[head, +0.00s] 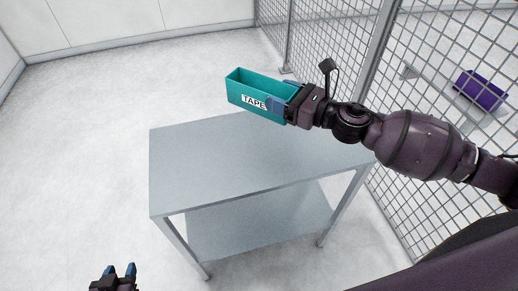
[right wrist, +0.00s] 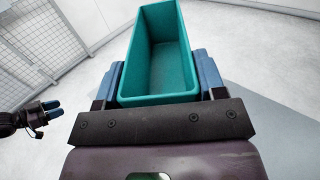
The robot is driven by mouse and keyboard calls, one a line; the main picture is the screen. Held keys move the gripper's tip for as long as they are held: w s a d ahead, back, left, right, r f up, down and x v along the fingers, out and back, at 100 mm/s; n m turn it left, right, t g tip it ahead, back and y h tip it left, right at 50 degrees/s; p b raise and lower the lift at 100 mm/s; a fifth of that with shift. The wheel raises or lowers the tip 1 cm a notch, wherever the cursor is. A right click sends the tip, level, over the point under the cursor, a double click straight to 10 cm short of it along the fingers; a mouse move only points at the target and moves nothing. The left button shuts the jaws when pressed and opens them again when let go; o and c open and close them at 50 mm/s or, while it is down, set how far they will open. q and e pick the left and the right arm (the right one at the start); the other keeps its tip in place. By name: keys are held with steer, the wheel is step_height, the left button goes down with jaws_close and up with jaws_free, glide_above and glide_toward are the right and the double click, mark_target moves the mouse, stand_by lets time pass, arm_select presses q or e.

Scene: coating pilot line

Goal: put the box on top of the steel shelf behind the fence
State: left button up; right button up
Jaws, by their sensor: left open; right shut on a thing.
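A teal open-topped box (head: 249,95) with a white "TAPE" label is held upright in my right gripper (head: 283,96). The gripper's blue fingers are shut on the end walls' sides of the box. In the head view the box appears over the far edge of a grey steel two-level shelf (head: 225,160). The shelf's top is bare where visible. In the right wrist view the box (right wrist: 160,60) looks empty between the blue fingers (right wrist: 160,85). My left gripper (head: 120,271) is open and empty at the lower left of the head view.
A wire mesh fence (head: 340,40) with grey posts runs along the right, beside the shelf. A purple bin (head: 481,90) shows through the mesh. White wall panels (head: 130,20) stand at the back. The floor left of the shelf is clear.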

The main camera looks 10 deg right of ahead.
steer(key=shift+w+d+n+g+y, duration=0.2)
steer(key=shift+n+g+y, duration=0.1)
steer(key=shift+g, duration=0.1)
steer(key=b, duration=0.3)
glide_above(277, 163)
step_height(277, 163, down, 14)
step_height(277, 163, down, 5)
steer(key=shift+w+f+b, duration=0.1)
steer(key=shift+w+b, duration=0.05)
steer(key=shift+b, duration=0.15)
steer(key=shift+f, duration=0.2)
steer(key=shift+f, duration=0.15)
steer(key=o, duration=1)
